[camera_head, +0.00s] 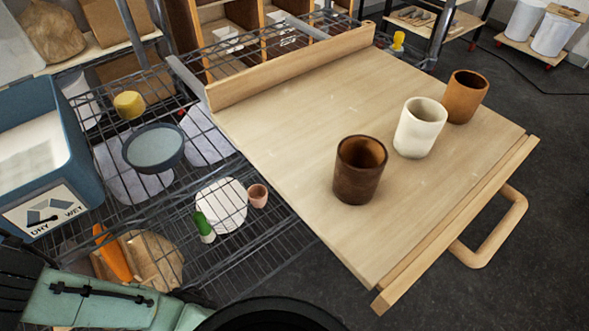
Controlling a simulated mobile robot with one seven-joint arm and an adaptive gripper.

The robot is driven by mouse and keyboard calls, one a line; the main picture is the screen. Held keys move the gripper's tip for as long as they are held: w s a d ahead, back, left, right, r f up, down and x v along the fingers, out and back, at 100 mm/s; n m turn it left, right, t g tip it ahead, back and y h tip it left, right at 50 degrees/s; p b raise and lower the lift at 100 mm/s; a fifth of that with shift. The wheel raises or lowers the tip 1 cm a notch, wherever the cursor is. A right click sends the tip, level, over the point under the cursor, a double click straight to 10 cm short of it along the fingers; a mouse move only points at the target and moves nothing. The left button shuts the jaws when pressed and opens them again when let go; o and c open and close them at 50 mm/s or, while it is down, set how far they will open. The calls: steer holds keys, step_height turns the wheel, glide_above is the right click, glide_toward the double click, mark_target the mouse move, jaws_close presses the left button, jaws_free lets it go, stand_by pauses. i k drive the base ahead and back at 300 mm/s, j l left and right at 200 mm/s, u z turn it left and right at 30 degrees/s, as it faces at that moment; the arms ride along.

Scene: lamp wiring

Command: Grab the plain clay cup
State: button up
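Three upright cups stand in a slanting row on a pale wooden board (300,140). The nearest is a dark brown cup (359,170). The middle one is a cream-white cup (419,128). The farthest is an orange-brown, clay-coloured cup (465,97) near the board's right edge. They look empty, and the cream and orange-brown cups overlap slightly in this view. Which one is called the plain clay cup is not marked. My gripper's fingers are not in view; pale green and black parts that look like my arm show at the bottom left.
The board has a raised back rail (290,68) and a looped wooden handle (497,232) at its front right. A wire rack (265,245) on the left holds a blue-grey bowl (153,147), a small pinkish cup (258,195) and a blue bin (75,135). Much of the board is clear.

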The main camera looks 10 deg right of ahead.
mark_target(361, 161)
steer(key=l+u, duration=0.1)
steer(key=u, duration=0.35)
steer(key=k+l+u, duration=0.1)
steer(key=u, duration=0.75)
steer(key=k+l, duration=0.5)
steer(key=k, duration=0.15)
